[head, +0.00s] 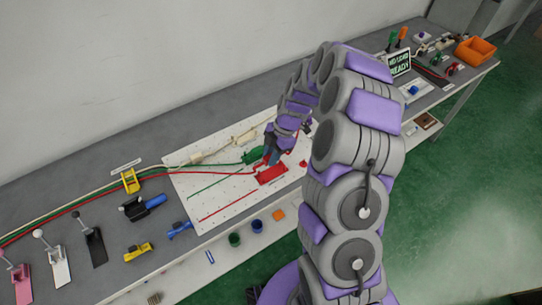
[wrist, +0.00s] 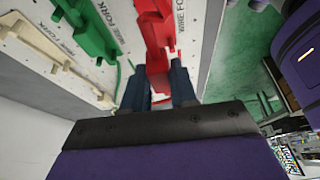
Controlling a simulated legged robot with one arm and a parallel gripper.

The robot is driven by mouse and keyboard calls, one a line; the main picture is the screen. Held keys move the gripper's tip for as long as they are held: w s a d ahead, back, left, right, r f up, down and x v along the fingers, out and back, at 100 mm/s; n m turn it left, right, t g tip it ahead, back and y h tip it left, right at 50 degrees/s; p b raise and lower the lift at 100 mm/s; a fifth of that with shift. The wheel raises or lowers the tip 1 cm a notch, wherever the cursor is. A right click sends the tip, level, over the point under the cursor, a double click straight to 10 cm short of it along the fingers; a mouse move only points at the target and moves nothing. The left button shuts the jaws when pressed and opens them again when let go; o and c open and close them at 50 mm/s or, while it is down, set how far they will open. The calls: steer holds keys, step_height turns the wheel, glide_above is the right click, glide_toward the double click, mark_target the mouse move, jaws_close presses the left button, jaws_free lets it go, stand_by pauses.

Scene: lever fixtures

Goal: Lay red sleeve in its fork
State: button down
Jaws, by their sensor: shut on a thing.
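The red wire fork (head: 271,174) is fixed on the white board, and it shows upright in the wrist view (wrist: 154,30). My gripper (head: 268,158) is low over the board at the red fork. In the wrist view its two dark blue fingers (wrist: 161,92) are close to the red fork, with red between them. My gripper is shut on the red sleeve (wrist: 159,83). The sleeve is mostly hidden by the fingers and blends with the red fork, so I cannot tell whether it touches the fork.
A green fork (wrist: 95,28) and a cream fork (wrist: 45,55) stand beside the red one. The white board (head: 225,200) lies on a long grey bench. Levers and clamps stand at the left. A sign (head: 399,64) and orange bin (head: 475,51) are at the far right.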

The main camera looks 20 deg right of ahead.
steer(key=shift+d+f+b, duration=0.2)
steer(key=shift+d+b, duration=0.4)
steer(key=shift+d, duration=0.2)
steer(key=shift+b+x, duration=0.7)
steer(key=shift+x, duration=0.75)
steer(key=shift+w+d, duration=0.15)
steer(key=shift+d, duration=0.2)
steer(key=shift+a, duration=0.15)
steer(key=shift+a, duration=0.3)
steer(key=shift+b, duration=0.3)
steer(key=shift+d+r, duration=0.1)
steer(key=shift+d, duration=0.05)
